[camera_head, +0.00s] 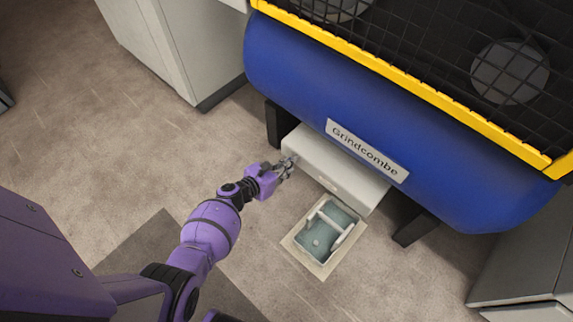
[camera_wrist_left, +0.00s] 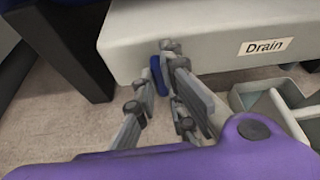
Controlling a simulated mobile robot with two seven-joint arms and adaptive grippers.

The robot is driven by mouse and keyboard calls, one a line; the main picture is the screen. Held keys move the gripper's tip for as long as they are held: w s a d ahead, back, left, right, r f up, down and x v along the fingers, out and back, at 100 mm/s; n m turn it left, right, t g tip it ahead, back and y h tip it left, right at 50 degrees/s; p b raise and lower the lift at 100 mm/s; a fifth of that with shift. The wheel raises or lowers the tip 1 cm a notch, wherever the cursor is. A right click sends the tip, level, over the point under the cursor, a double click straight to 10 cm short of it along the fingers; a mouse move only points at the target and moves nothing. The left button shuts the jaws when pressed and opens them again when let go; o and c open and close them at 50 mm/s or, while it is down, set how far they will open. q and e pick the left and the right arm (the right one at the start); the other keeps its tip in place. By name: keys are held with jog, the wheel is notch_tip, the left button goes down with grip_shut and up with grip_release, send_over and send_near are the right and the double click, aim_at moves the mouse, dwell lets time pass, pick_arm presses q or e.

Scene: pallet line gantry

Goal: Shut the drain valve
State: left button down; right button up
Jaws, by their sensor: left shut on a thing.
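The drain valve shows in the left wrist view as a small blue handle (camera_wrist_left: 159,76) on the front of a pale grey box (camera_wrist_left: 220,30), left of a "Drain" label (camera_wrist_left: 265,46). My left gripper (camera_wrist_left: 167,82) is shut on the blue handle, its fingers on either side of it. In the head view my left gripper (camera_head: 287,165) is at the left end of the pale box (camera_head: 335,172), under the blue tank (camera_head: 400,120). The fingers cover much of the handle, and it is too small to make out there. My right gripper is in neither view.
An open pale tray (camera_head: 345,213) with a crossbar is at floor level in front of the box, right of my left gripper. Black tank legs (camera_head: 274,124) stand at both sides. A grey cabinet (camera_head: 160,45) is at upper left. Floor to the left is clear.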

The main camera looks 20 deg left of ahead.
pick_arm(q)
jog(key=n+h+b, duration=0.2)
jog(key=n, duration=0.2)
jog(key=n+h+b, duration=0.2)
jog(key=n+b, duration=0.1)
jog(key=n, duration=0.1)
jog(key=n+h+b, duration=0.2)
jog(key=n+h, duration=0.1)
jog(key=n, duration=0.1)
jog(key=shift+w+a+f+b, duration=0.15)
jog(key=shift+a+f+b, duration=0.1)
jog(key=shift+f+b, duration=0.1)
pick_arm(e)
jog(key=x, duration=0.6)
pick_arm(q)
jog(key=shift+n+t, duration=0.4)
jog(key=shift+n, duration=0.1)
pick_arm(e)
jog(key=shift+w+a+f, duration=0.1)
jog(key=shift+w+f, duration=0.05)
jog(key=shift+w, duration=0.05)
pick_arm(q)
jog(key=c, duration=1.8)
grip_release()
jog(key=shift+r, duration=0.1)
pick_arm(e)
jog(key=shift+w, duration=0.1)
pick_arm(q)
jog(key=shift+a, duration=0.1)
